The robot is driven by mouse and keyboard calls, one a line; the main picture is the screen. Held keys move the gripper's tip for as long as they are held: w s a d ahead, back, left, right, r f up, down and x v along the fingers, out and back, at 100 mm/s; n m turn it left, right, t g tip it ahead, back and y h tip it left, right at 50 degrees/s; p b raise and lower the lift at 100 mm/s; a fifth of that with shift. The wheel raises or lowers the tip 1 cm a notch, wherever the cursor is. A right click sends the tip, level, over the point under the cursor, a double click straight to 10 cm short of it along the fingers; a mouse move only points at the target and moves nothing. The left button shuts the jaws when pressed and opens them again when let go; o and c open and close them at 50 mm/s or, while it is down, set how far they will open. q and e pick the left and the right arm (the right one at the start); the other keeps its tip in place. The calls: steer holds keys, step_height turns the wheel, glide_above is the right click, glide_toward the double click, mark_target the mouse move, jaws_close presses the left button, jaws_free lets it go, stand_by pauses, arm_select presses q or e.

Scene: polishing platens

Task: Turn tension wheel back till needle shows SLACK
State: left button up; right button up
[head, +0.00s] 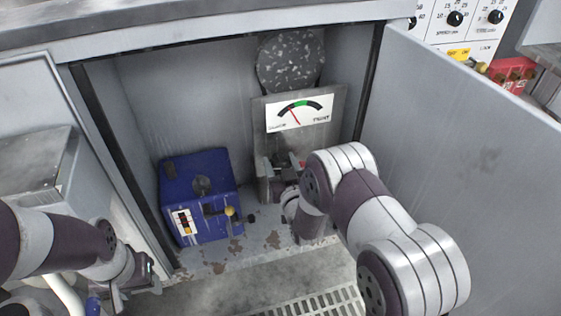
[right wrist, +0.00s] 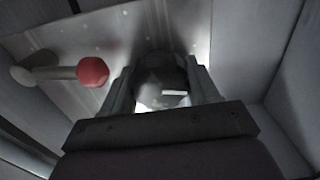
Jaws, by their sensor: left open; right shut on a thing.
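The gauge (head: 300,112) is on a grey plate inside the open cabinet. Its red needle leans up and left, left of the green band, on the side of the left label, which is too blurred to read surely; the right label looks like TIGHT. My right gripper (head: 285,188) is below the gauge, its fingers mostly hidden by my arm. In the right wrist view its jaws (right wrist: 163,88) are shut on a dark round part, the tension wheel (right wrist: 160,66), mostly hidden between them. My left gripper (head: 142,279) is open and empty at lower left, outside the cabinet.
A blue box (head: 200,185) with a yellow-knobbed lever stands left in the cabinet. A red-knobbed lever (right wrist: 92,72) is beside my right gripper. A speckled dark disc (head: 290,60) is above the gauge. The open door (head: 470,140) stands at right. A floor grating (head: 320,302) lies in front.

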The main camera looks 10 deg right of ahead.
steer(key=shift+n, duration=0.7)
steer(key=o, duration=0.7)
steer(key=shift+o, duration=0.2)
